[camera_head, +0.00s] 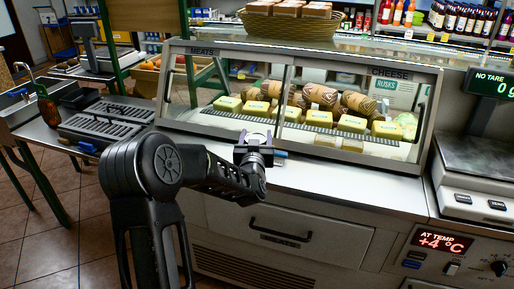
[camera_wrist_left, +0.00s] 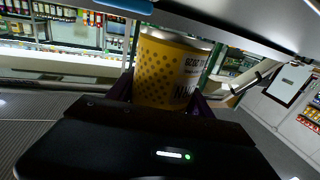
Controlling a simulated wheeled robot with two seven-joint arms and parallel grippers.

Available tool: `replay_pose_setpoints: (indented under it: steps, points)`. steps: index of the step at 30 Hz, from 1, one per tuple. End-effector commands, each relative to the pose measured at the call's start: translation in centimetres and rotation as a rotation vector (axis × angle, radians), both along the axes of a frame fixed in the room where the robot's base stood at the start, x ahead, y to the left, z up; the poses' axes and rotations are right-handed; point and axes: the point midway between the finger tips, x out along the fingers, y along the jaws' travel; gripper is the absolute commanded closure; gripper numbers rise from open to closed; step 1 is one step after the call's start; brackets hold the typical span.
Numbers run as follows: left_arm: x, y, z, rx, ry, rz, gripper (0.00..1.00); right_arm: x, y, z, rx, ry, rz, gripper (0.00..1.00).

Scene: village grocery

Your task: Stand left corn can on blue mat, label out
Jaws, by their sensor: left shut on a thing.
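My left gripper (camera_head: 257,150) is over the front of the steel counter, before the glass case. In the left wrist view, the left gripper (camera_wrist_left: 165,92) is shut on a yellow corn can (camera_wrist_left: 172,68) with darker dots, a metal rim and dark print on its right side. The print looks upside down in this view. My right gripper is not in view.
A glass case (camera_head: 300,100) of cheese and meats stands behind the gripper. A scale (camera_head: 485,160) stands at the right, and dark slotted trays (camera_head: 105,122) lie at the left. The steel counter (camera_head: 350,182) is clear right of the gripper.

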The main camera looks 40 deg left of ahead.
Motion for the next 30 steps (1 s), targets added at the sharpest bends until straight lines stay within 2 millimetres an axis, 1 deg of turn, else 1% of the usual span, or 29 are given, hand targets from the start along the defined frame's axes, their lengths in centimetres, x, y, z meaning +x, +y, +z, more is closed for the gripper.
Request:
replay_pose_setpoints:
  steps: [5, 8, 15, 17, 25, 29, 30]
  points:
    - [0.0, 0.0, 0.1, 0.002, -0.002, 0.000, 1.00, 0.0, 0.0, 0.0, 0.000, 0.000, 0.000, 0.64]
    - [0.0, 0.0, -0.1, 0.001, -0.002, 0.000, 1.00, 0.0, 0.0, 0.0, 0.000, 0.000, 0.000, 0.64]
    - [0.0, 0.0, -3.2, -0.001, 0.000, 0.000, 1.00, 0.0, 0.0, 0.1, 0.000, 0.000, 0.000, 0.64]
    - [0.0, 0.0, -3.6, -0.001, -0.002, 0.001, 1.00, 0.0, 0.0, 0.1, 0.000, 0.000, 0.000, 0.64]
    - [0.0, 0.0, -3.6, 0.001, -0.003, 0.000, 1.00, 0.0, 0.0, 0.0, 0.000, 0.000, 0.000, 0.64]
    - [0.0, 0.0, -4.0, 0.001, -0.003, 0.000, 1.00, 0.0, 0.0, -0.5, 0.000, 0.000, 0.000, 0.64]
    - [0.0, 0.0, -3.9, 0.000, -0.001, 0.000, 0.38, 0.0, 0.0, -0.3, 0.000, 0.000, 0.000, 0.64]
